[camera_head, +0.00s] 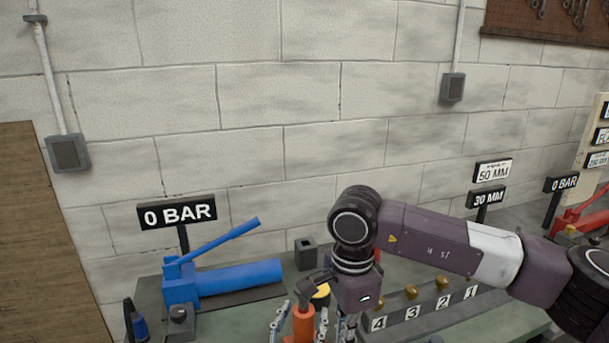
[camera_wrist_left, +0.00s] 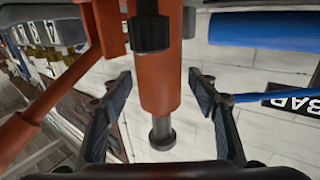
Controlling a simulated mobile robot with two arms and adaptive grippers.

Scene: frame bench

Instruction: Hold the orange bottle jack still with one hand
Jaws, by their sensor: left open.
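The orange bottle jack (camera_head: 303,327) stands at the bottom of the head view, partly cut off by the picture edge. Its orange body also shows in the left wrist view (camera_wrist_left: 159,85), with a dark collar and a dark round end piece. My left gripper (camera_head: 301,314) is at the jack, with its fingers apart. In the left wrist view the open fingers of this gripper (camera_wrist_left: 158,100) stand on either side of the jack, with gaps between them and the body. My right gripper is not in view.
A blue hand pump (camera_head: 240,277) stands to the left under a "0 BAR" sign (camera_head: 177,211). A numbered rail (camera_head: 395,324) with brass pieces lies to the right. A red device (camera_head: 575,220) is at far right. A block wall closes the back.

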